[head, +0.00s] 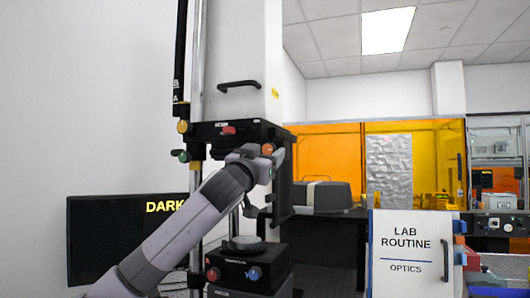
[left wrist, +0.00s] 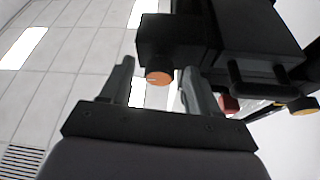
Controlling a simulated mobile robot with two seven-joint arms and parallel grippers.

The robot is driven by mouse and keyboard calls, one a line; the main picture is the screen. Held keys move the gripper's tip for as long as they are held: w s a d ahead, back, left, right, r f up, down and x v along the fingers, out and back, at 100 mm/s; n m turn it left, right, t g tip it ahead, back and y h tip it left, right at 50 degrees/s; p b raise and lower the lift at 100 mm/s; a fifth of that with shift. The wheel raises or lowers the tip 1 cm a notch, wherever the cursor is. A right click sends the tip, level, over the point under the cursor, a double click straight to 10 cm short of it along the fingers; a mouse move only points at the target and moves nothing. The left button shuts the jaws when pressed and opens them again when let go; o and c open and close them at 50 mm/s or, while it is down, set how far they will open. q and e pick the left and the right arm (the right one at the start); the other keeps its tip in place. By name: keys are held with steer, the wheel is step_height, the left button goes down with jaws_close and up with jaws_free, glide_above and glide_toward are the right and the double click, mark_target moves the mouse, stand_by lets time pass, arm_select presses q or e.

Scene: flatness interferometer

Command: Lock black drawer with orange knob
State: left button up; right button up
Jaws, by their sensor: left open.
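The orange knob (head: 267,149) is on the right end of a black drawer unit (head: 215,131) on the white tower. In the left wrist view the orange knob (left wrist: 158,78) sticks out from a black block (left wrist: 165,42). My left gripper (head: 266,163) is at the knob in the head view, its fingertips partly hidden by my own wrist. In the left wrist view my left gripper (left wrist: 158,68) is open, with the knob between the two fingers and a gap on each side. My right gripper is in neither view.
A red knob (head: 229,130) is on the unit's front, with a black handle (head: 239,85) above. A black box (head: 248,272) with red and blue knobs stands below. A dark monitor (head: 120,240) is left, a white LAB ROUTINE panel (head: 405,270) right.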

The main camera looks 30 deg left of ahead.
arm_select(q)
steer(key=c, duration=1)
steer(key=shift+c, duration=0.2)
